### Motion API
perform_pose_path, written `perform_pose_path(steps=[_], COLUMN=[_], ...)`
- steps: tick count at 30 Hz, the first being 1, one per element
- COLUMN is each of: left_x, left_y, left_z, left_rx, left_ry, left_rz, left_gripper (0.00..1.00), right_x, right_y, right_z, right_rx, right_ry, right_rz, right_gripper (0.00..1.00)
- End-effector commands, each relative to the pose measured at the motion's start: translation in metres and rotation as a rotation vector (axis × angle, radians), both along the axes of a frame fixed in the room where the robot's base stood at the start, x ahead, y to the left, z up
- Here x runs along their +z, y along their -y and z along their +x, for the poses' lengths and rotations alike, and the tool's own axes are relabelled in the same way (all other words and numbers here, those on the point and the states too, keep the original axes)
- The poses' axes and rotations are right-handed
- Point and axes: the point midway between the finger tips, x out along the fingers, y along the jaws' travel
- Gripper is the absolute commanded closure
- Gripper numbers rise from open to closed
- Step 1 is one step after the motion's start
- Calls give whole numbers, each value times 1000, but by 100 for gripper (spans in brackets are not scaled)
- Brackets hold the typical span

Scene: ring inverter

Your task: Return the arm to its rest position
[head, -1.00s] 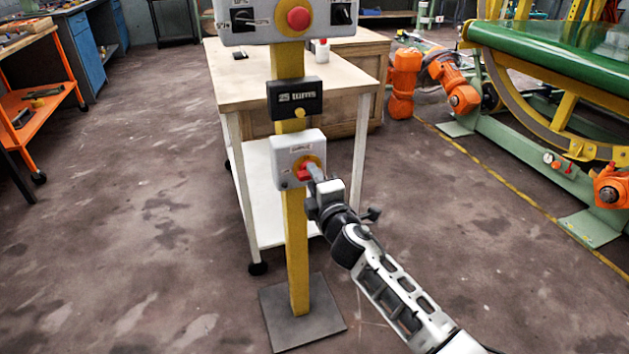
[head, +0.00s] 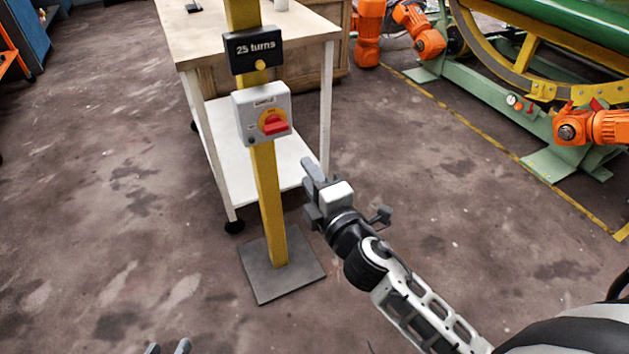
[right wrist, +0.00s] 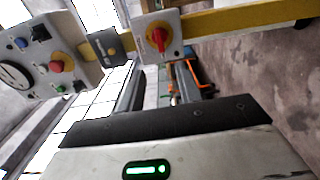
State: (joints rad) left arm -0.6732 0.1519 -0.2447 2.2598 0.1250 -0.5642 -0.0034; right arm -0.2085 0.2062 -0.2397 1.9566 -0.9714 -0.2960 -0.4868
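My right gripper (head: 311,182) is in the head view, in the air to the right of the yellow post, below the switch box and apart from it. In the right wrist view its two dark fingers (right wrist: 158,90) stand apart with nothing between them. The grey switch box (head: 263,112) has a red rotary handle (head: 274,124), which lies about level in the head view. The box also shows beyond the fingers in the right wrist view (right wrist: 150,32).
The yellow post (head: 269,200) stands on a dark base plate (head: 282,270), with a "25 turns" display (head: 254,50) above the switch. A wheeled table (head: 185,45) stands behind it. Orange and green machinery (head: 545,110) is at right. The floor around is clear.

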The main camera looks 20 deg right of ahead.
Motion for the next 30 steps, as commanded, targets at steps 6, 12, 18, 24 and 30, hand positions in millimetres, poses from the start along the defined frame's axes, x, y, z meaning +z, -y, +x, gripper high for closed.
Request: perform_pose_path(steps=[6, 12, 18, 24, 30], left_x=[-5, -4, -3, 13, 45], left_y=[0, -1, 0, -1, -6], left_z=[0, 2, 4, 2, 1], left_rx=[-3, -4, -4, 4, 24], left_ry=[-11, -5, -1, -3, -1], left_rz=[5, 7, 6, 3, 4], left_gripper=[64, 64, 64, 64, 64], right_x=[0, 0, 0, 20, 58], right_y=[1, 1, 1, 1, 1], right_z=[-13, -13, -13, -13, -13], right_rx=[-1, -1, -1, 0, -1], right_ry=[0, 1, 0, 1, 1], right_rz=[0, 0, 0, 0, 0], right_gripper=[65, 65, 65, 65, 65])
